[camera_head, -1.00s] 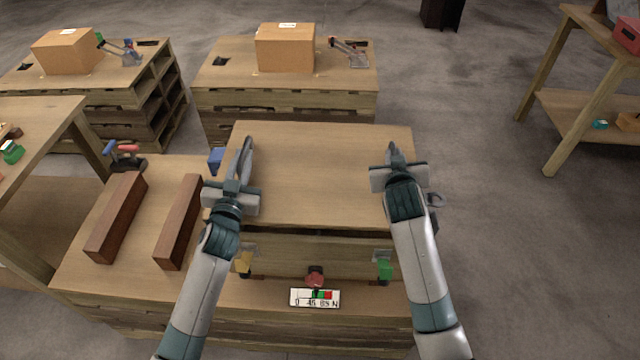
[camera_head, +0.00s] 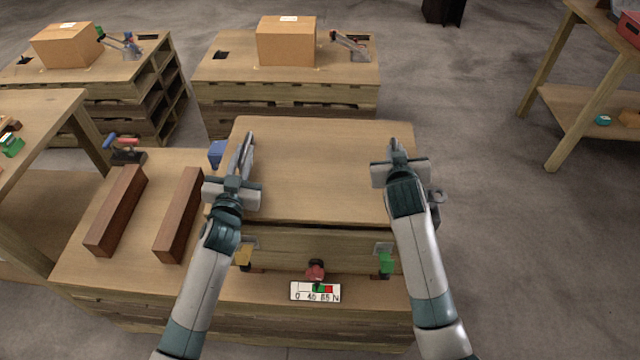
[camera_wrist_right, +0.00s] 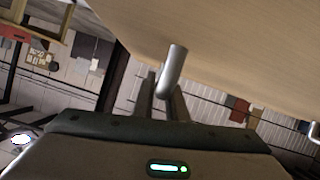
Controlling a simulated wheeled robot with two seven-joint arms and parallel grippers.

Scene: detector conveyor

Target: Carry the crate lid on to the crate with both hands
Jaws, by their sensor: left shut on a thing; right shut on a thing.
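The crate lid (camera_head: 315,165) is a flat wooden board lying level over the crate (camera_head: 320,250), whose front wall shows below the lid's near edge. A dark gap shows along that edge; I cannot tell whether the lid touches the crate. My left gripper (camera_head: 244,150) is shut on a handle at the lid's left side. My right gripper (camera_head: 394,150) is shut on a handle at its right side. In the right wrist view a grey metal handle (camera_wrist_right: 172,72) stands between the fingers, next to the lid's pale underside or edge (camera_wrist_right: 230,45). The left handle is mostly hidden.
Two brown wooden blocks (camera_head: 116,211) (camera_head: 178,215) lie on the workbench left of the crate. A gauge plate (camera_head: 315,291) and coloured clamps, one red (camera_head: 315,268) and one green (camera_head: 386,263), sit at the crate's front. Cardboard boxes (camera_head: 286,41) stand on pallets behind.

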